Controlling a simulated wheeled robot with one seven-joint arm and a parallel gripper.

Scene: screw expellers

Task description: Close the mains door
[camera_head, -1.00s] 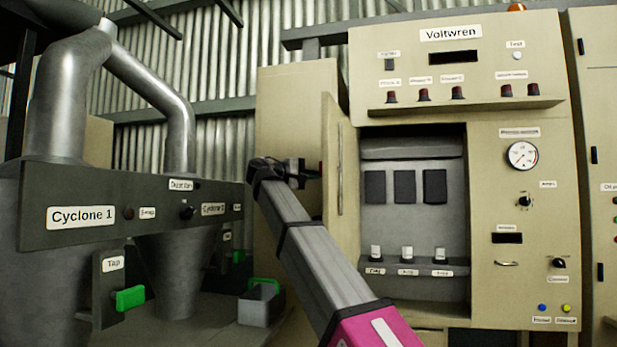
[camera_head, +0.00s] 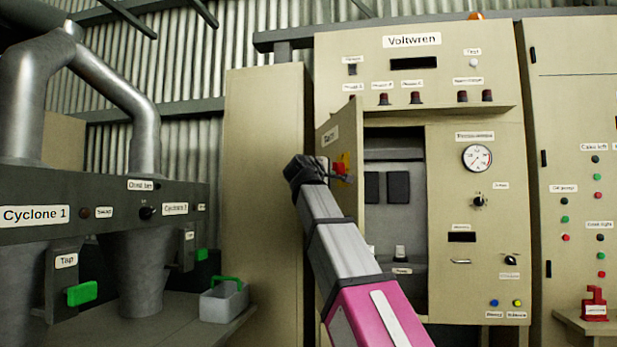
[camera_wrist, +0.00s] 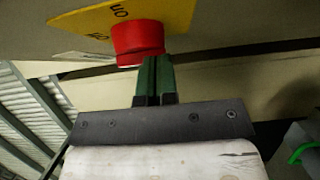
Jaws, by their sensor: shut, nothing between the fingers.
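The mains door (camera_head: 345,122) is a beige panel on the left of the Voltwren cabinet (camera_head: 470,130). It stands partly open and hides the left part of the cabinet opening (camera_head: 395,148). Its outer face bears a label and a red knob (camera_head: 341,168) on a yellow plate. My gripper (camera_head: 327,167) is at this outer face, beside the knob. In the wrist view my gripper's green fingers (camera_wrist: 158,62) are together and empty, with their tips at the red knob (camera_wrist: 138,40), on the yellow plate (camera_wrist: 165,12). Whether they touch the knob is unclear.
Dark blocks (camera_head: 398,186) and a switch (camera_head: 400,252) show inside the opening. A ledge (camera_head: 440,112) juts out above it. A tall beige cabinet (camera_head: 262,190) stands left of the door. The cyclone panel (camera_head: 105,210) and a grey bin (camera_head: 224,302) are further left.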

